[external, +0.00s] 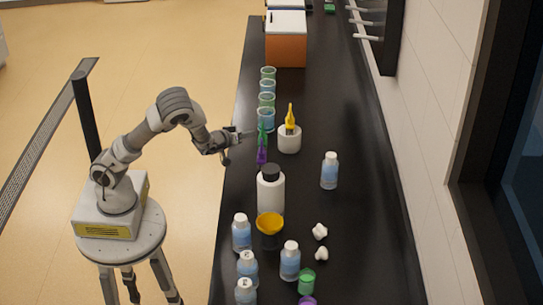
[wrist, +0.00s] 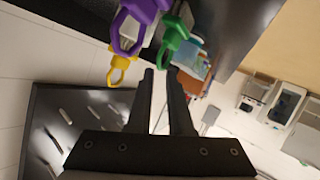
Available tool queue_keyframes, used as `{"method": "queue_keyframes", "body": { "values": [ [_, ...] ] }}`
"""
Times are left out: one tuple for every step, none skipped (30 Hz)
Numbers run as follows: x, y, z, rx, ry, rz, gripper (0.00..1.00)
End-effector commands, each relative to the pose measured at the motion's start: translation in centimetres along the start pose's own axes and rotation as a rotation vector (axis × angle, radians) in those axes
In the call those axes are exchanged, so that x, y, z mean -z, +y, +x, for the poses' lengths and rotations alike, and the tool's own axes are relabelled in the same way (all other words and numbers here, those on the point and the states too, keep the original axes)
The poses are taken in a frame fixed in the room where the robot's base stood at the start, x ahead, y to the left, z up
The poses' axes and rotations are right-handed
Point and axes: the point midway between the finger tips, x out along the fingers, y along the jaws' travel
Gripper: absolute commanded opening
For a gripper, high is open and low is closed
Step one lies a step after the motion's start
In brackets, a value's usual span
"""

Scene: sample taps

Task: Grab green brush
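The green brush (external: 262,134) stands on the dark bench just right of my gripper (external: 248,133) in the external view. In the wrist view the green brush's looped handle (wrist: 174,40) hangs into the top of the picture, just beyond the tips of my gripper (wrist: 160,74). The fingers are apart with an empty gap between them. A purple brush (external: 262,154) is close beside the green one; its handle (wrist: 125,36) is left of it in the wrist view. The lower part of the green brush is hard to make out.
A yellow brush (external: 290,118) stands in a white holder (external: 289,140). Several beakers (external: 267,88) line the bench behind. A white black-capped bottle (external: 271,190), a yellow funnel (external: 269,223) and several blue-labelled bottles (external: 330,172) stand nearer. The bench's right side is mostly clear.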

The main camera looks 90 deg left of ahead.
Motion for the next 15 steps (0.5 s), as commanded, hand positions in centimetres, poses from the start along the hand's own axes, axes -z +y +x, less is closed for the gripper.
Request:
{"method": "queue_keyframes", "body": {
  "values": [
    [0.1, -0.1, 1.0, 0.003, 0.001, 0.003, 0.18],
    [0.0, -0.1, 1.5, 0.002, 0.001, 0.002, 0.18],
    [0.0, -0.1, 2.1, 0.003, 0.000, 0.003, 0.18],
    [0.1, -0.1, 2.6, 0.002, 0.000, 0.003, 0.18],
    [0.0, -0.1, 2.9, 0.002, 0.000, 0.003, 0.18],
    [0.1, 0.0, 3.4, 0.001, 0.000, 0.001, 0.18],
    [0.1, 0.0, 3.6, 0.001, 0.000, 0.001, 0.18],
    [0.0, -0.1, 3.8, 0.002, 0.000, 0.001, 0.18],
    [0.0, 0.0, 4.1, 0.001, 0.000, 0.002, 0.18],
    [0.0, 0.0, 4.2, 0.000, 0.000, 0.001, 0.18],
    [0.0, 0.0, 4.3, 0.000, -0.001, 0.001, 0.18],
    [0.1, 0.0, 4.4, 0.000, -0.001, 0.001, 0.18],
    [0.1, 0.0, 4.6, 0.000, -0.001, 0.001, 0.18],
    [0.1, 0.1, 4.8, 0.000, 0.000, 0.001, 0.18],
    [0.2, 0.1, 5.2, 0.000, 0.000, 0.002, 0.18]
  ]
}}
